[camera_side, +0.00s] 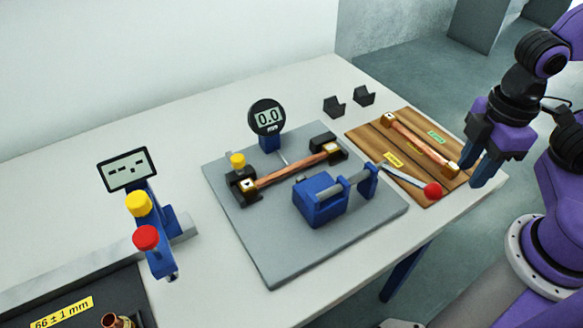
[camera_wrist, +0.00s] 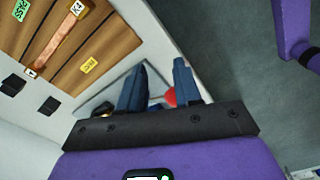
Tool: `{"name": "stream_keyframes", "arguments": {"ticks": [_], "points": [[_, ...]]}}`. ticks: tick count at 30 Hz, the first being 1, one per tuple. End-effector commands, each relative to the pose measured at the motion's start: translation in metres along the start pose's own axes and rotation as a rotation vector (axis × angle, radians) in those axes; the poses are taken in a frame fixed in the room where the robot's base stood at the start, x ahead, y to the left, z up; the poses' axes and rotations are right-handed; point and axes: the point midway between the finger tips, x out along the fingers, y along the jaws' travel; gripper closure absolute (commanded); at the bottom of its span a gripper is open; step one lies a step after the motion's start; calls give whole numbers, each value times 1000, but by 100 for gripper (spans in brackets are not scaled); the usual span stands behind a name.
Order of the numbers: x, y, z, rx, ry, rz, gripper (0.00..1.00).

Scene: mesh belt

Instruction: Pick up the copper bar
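Two copper bars are in view. One copper bar (camera_side: 420,142) with brass-coloured end blocks lies on a brown wooden board (camera_side: 358,130); it also shows at the upper left of the wrist view (camera_wrist: 62,42). Another copper bar (camera_side: 290,172) lies across supports on the grey gauge plate (camera_side: 275,265). My gripper (camera_side: 476,168) is beside the near right end of the wooden board, apart from both bars. In the wrist view its blue fingers (camera_wrist: 160,70) stand apart with nothing held between them.
A blue clamp (camera_side: 320,200) with a red-knobbed lever (camera_side: 432,190) sits on the plate, close to my gripper. A dial gauge (camera_side: 266,117) stands behind. Two black V-blocks (camera_side: 334,106) lie beyond the board. A blue stand with a display (camera_side: 127,170) is at left.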

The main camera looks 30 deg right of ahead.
Motion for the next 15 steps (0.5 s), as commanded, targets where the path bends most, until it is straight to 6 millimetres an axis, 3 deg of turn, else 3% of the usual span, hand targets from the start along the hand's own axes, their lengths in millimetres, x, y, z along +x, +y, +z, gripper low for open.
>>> {"name": "stream_keyframes", "arguments": {"ticks": [15], "points": [[-33,66,-158,-209,-14,1,66]]}}
